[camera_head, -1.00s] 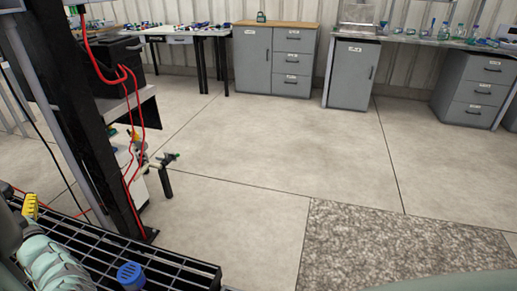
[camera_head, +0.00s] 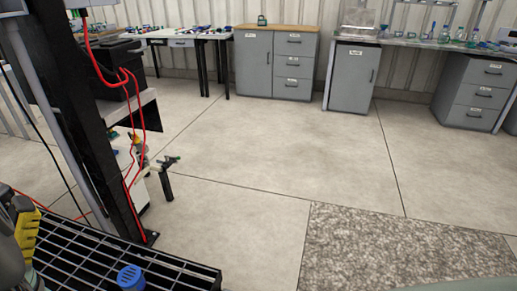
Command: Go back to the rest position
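My gripper is not clearly in view. Only a grey part (camera_head: 8,250), which looks like a piece of my arm, shows at the lower left edge of the head view, cut off by the frame. Whether anything is held cannot be seen. Right beside this part is a yellow ridged thing (camera_head: 27,236), partly hidden.
A black grid rack (camera_head: 90,262) with a blue capped item (camera_head: 131,277) fills the lower left. A black post (camera_head: 85,130) with red cables rises beside it. Grey cabinets (camera_head: 273,62) and benches line the back wall. The floor (camera_head: 290,150) in the middle is clear; a speckled mat (camera_head: 400,250) lies lower right.

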